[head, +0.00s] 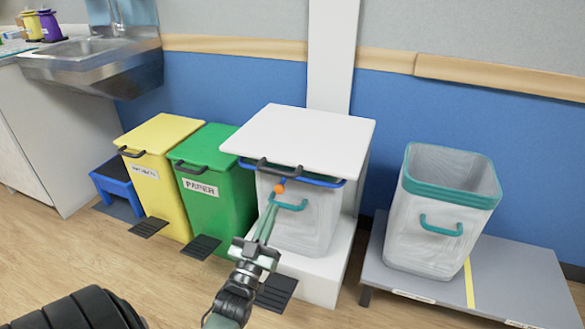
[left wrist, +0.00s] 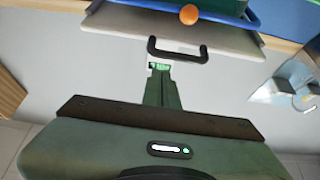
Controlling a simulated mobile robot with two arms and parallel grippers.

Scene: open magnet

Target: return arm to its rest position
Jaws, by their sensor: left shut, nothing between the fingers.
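My left gripper (head: 269,208) reaches up from the bottom middle of the head view. Its long green fingers are shut with nothing between them, and their tips are in front of the white-lidded bin. In the left wrist view the closed fingers (left wrist: 160,72) point towards a dark lid handle (left wrist: 178,50), with no grip on it. A small orange ball (head: 279,188) shows near the fingertips in the head view, and by the blue rim in the left wrist view (left wrist: 189,14). My right gripper is not in view.
The bin with the white lid (head: 300,130) stands on a white base. Yellow (head: 160,135) and green (head: 230,200) lidded bins stand to its left. An open bin with a teal rim (head: 408,165) stands on a grey platform (head: 520,290) at right. Wooden floor (head: 180,285) is clear in front.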

